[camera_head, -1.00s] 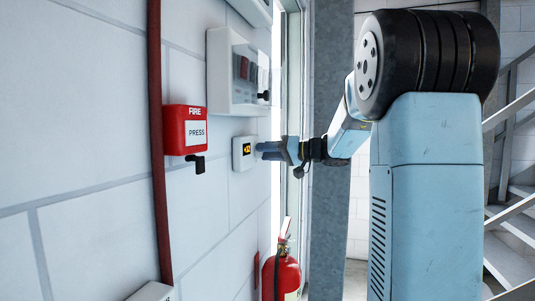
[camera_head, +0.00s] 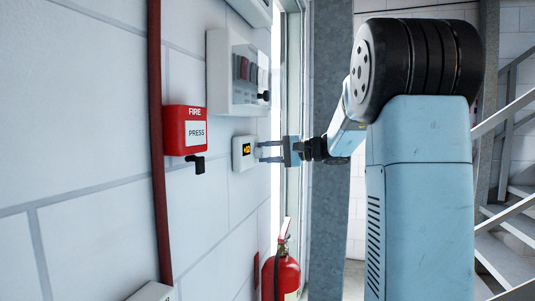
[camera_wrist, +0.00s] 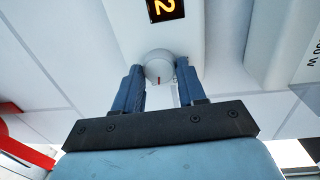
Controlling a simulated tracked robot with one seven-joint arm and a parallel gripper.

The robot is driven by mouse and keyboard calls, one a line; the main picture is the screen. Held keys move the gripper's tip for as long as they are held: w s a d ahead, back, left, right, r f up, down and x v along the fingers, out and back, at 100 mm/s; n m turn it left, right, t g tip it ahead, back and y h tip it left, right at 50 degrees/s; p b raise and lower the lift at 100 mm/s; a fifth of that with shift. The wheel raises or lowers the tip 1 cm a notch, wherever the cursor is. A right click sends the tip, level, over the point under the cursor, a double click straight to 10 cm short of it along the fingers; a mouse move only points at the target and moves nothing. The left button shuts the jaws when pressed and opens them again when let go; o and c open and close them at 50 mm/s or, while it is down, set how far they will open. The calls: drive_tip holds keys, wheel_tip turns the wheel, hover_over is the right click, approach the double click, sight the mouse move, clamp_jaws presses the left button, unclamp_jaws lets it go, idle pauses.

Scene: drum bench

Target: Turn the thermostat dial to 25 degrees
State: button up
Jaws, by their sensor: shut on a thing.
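The white thermostat (camera_head: 238,163) is on the block wall, with a small dark display (camera_head: 247,149) of orange characters too small to read there. In the wrist view one digit, a 2, shows on the display (camera_wrist: 165,9), cut by the top edge. The round white dial (camera_wrist: 158,66) with a red mark is just below the display. My gripper (camera_head: 258,152) reaches the dial from the right, its two fingers one above the other. In the wrist view my gripper (camera_wrist: 159,78) is shut on the dial, a blue finger on each side.
A white panel with switches (camera_head: 224,75) is on the wall above the thermostat. A red fire call point (camera_head: 185,130) with a black lever is to the left. A fire extinguisher (camera_head: 287,275) is below. Stairs (camera_head: 515,228) are at the right.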

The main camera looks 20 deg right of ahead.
drive_tip(key=shift+d+f+m, duration=0.1)
drive_tip(key=shift+d+m, duration=0.05)
drive_tip(key=shift+m, duration=0.45)
drive_tip(key=o, duration=0.8)
drive_tip(key=shift+w+f, duration=0.1)
drive_tip(key=shift+w, duration=0.05)
drive_tip(key=shift+c, duration=0.2)
drive_tip(key=o, duration=0.3)
